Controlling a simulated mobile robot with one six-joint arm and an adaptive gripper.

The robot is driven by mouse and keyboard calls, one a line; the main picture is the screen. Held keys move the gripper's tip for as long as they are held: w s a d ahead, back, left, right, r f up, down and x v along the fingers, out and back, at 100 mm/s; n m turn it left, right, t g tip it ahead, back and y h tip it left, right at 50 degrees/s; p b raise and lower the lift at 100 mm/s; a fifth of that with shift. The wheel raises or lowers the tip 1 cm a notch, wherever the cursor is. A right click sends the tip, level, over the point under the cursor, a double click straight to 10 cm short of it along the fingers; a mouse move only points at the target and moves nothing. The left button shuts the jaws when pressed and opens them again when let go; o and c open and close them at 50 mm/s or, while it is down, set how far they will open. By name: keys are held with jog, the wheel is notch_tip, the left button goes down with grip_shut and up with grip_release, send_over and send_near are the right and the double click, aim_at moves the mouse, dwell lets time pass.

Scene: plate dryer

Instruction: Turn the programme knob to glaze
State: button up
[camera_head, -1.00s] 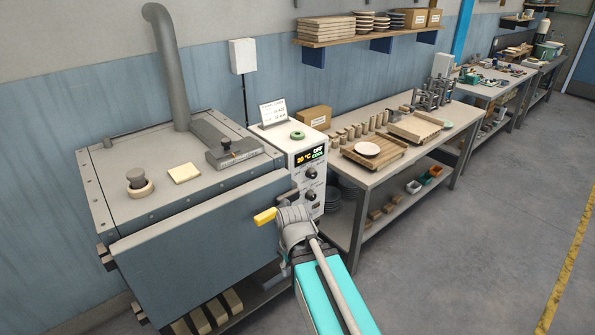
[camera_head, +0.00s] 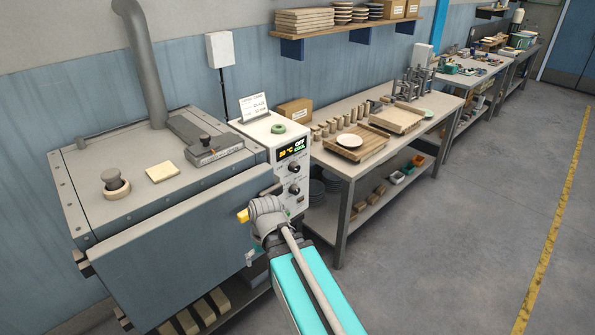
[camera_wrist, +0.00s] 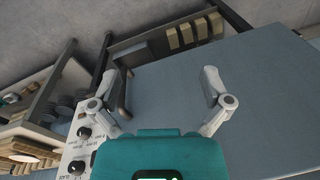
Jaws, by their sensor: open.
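The white control panel (camera_head: 292,176) stands at the right end of the dryer. It has a lit display (camera_head: 291,150) that reads OFF and COOL on its right side. Below it are an upper dark knob (camera_head: 294,166) and a lower dark knob (camera_head: 294,190); their labels are too small to read. In the wrist view, a dark knob (camera_wrist: 84,131) shows on the panel at lower left. My gripper (camera_wrist: 162,76) is open and empty, with its fingers in front of the blue-grey dryer front, right of the panel. In the head view my arm hides the fingers.
The dryer's large front (camera_head: 180,250) fills much of the wrist view. A dark handle (camera_wrist: 125,95) shows by the left finger. A workbench (camera_head: 330,165) with pots and trays stands right of the panel. The floor (camera_head: 440,250) at right is clear.

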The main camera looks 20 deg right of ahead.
jog(key=w+d+f+n+t+y+b, duration=0.1)
jog(key=w+f+y+b, duration=0.15)
jog(key=w, duration=0.25)
jog(key=w+d+f+n+t+y+b, duration=0.1)
jog(key=w+d+f+t+y+b, duration=0.15)
jog(key=w, duration=0.25)
jog(key=n+t+b, duration=0.1)
jog(key=t+b, duration=1.2)
jog(key=b, duration=0.2)
send_near(298, 169)
jog(key=s, duration=0.3)
jog(key=shift+w+d+r+p, duration=0.1)
jog(key=shift+w+d+p, duration=0.15)
jog(key=shift+d, duration=0.2)
jog(key=shift+w, duration=0.1)
jog(key=x, duration=1.3)
jog(key=shift+w+a, duration=0.2)
jog(key=shift+w, duration=0.1)
